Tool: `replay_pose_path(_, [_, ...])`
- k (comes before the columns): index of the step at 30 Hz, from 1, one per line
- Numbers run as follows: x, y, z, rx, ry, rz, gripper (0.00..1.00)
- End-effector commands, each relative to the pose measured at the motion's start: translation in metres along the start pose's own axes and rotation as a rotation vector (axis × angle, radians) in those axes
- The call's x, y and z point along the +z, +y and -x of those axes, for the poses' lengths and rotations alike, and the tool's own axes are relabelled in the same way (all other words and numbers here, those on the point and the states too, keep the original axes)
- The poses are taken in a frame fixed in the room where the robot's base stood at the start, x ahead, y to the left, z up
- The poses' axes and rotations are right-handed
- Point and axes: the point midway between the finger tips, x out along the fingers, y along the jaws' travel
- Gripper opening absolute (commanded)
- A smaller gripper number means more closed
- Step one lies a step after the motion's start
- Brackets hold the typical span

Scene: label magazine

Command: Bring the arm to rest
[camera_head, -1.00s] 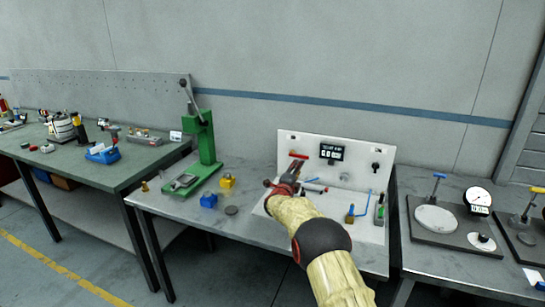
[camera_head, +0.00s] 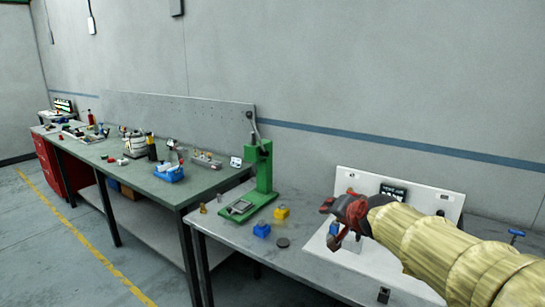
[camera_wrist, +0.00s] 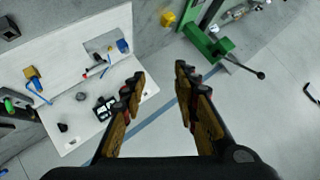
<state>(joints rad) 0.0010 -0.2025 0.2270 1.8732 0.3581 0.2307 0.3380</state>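My arm, in a tan sleeve, reaches in from the lower right of the head view. My gripper (camera_head: 334,222) is raised above the grey table, in front of the white panel station (camera_head: 446,205). In the wrist view my gripper (camera_wrist: 160,88) has its two fingers spread well apart, with nothing between them but wall and a blue stripe. The white station also shows at the left of the wrist view (camera_wrist: 45,65), apart from the fingers. Part of the station is hidden behind my arm in the head view.
A green lever press (camera_head: 262,170) stands left of my gripper; it also shows in the wrist view (camera_wrist: 205,42). A blue block (camera_head: 262,230), a yellow block (camera_head: 282,213) and a dark disc (camera_head: 283,242) lie on the grey table. A green-topped bench (camera_head: 190,187) with several tools extends left.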

Motion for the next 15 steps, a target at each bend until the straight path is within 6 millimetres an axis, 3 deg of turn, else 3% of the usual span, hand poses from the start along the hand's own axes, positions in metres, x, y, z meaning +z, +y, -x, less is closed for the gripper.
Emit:
replay_pose_path(1, [0.017, 0.007, 0.030, 0.015, -0.039, 0.060, 0.30])
replay_pose_path(5, [0.069, 0.038, 0.095, 0.068, -0.151, 0.225, 0.30])
replay_pose_path(9, [0.125, 0.083, 0.160, 0.131, -0.270, 0.389, 0.30])
replay_pose_path(15, [0.190, 0.147, 0.228, 0.213, -0.411, 0.567, 0.30])
